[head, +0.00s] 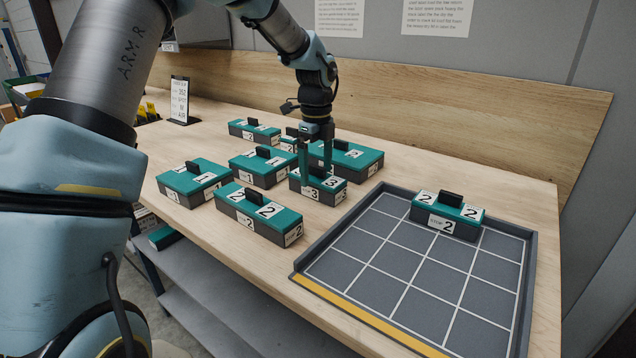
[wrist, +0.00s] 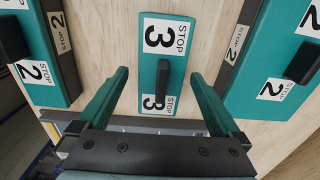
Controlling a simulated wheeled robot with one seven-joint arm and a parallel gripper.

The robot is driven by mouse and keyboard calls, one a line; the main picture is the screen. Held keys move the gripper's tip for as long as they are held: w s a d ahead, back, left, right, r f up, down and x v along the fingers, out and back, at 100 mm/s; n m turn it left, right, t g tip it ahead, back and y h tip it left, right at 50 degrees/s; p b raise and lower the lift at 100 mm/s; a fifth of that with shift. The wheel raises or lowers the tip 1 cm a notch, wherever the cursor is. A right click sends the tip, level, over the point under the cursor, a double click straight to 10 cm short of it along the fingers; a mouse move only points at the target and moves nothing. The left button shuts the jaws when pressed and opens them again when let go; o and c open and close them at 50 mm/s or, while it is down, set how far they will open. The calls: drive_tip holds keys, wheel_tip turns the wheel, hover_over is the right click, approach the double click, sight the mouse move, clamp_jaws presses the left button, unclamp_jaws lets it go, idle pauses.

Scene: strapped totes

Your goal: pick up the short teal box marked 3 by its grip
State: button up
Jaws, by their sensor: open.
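The short teal box marked 3 (head: 318,186) stands on the wooden table among other teal boxes, left of the tray. In the wrist view its teal top (wrist: 166,50) shows two white labels with 3 and a black grip (wrist: 162,82) between them. My gripper (head: 318,168) is above this box, pointing down. In the wrist view its two teal fingers (wrist: 158,78) are apart, one on each side of the box and its grip, with nothing held. The height left between fingertips and grip is hard to judge.
A box marked 2 (head: 258,213) stands close in front to the left, and a larger teal box (head: 358,158) close behind. Several more teal boxes crowd the left. A grey gridded tray (head: 375,290) at right holds a box marked 2 (head: 446,216); most of its cells are bare.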

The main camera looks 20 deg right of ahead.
sight(317, 176)
drive_tip(key=shift+d+f+p, duration=0.1)
drive_tip(key=shift+f+p, duration=0.25)
drive_tip(key=shift+f, duration=1.5)
drive_tip(key=shift+r, duration=0.1)
clamp_jaws()
